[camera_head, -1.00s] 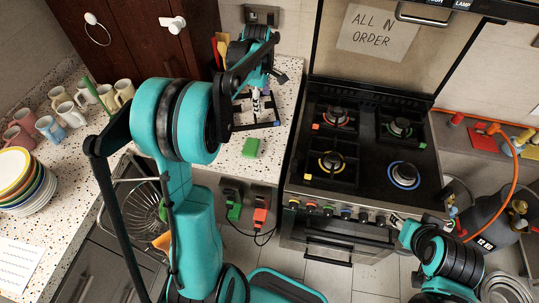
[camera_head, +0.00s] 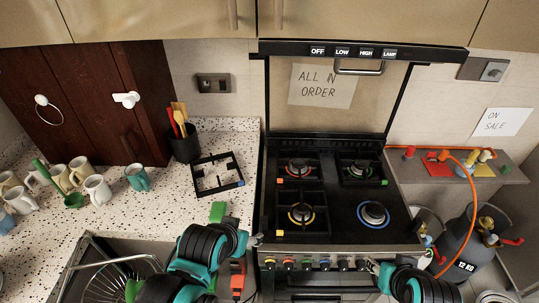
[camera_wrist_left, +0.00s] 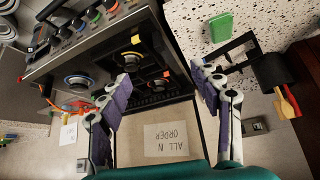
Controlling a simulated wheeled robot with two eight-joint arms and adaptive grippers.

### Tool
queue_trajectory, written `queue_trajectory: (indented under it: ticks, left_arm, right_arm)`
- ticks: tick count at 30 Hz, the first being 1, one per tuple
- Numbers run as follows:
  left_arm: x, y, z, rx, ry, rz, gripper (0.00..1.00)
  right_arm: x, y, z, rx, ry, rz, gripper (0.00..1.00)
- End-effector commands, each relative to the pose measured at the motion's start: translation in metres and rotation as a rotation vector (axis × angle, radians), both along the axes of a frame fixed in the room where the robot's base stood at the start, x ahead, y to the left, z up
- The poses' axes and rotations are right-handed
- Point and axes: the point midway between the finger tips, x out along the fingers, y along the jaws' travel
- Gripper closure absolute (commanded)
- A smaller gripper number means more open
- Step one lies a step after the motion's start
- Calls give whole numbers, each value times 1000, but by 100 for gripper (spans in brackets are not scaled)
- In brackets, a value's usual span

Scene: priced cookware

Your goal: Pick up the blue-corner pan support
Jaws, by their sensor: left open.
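The blue-corner pan support (camera_head: 217,175), a black square frame with a small blue mark at its right corner, lies flat on the speckled counter left of the stove. Part of it shows at the right in the left wrist view (camera_wrist_left: 238,48), beyond one finger. My left gripper (camera_wrist_left: 165,85) is open with nothing between its fingers, apart from the support.
The stove (camera_head: 325,225) carries pan supports with red, green and yellow corners; the blue-ringed burner (camera_head: 373,214) is bare. A green block (camera_head: 217,211) lies near the counter edge. A utensil holder (camera_head: 184,145) stands behind the support. Mugs (camera_head: 98,188) and a sink are left.

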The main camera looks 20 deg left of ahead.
Motion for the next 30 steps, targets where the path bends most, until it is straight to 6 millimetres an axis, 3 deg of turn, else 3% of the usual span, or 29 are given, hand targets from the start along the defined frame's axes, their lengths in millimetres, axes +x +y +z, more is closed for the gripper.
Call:
queue_trajectory:
  ticks: [1, 6, 11, 17, 20, 23, 30]
  left_arm:
    - [0, 0, -16, -1, 0, 1, 36]
    - [0, 0, -61, -2, 1, 2, 36]
    - [0, 0, -86, -2, 2, 3, 32]
    - [2, 1, -79, 2, 6, 0, 32]
    - [12, 5, -67, 25, 26, -21, 32]
    - [34, 14, -46, 72, 70, -70, 32]
    - [113, 52, -7, 201, 225, -261, 32]
  right_arm:
    - [0, 0, -17, 0, 0, 0, 60]
    - [0, 0, -62, 0, 0, 0, 60]
    - [0, 0, -86, 0, 0, 0, 60]
    - [0, 0, -81, 0, 0, 0, 60]
    - [0, 0, -76, 0, 0, 0, 60]
    - [0, 0, -69, 0, 0, 0, 60]
    - [0, 0, -47, 0, 0, 0, 60]
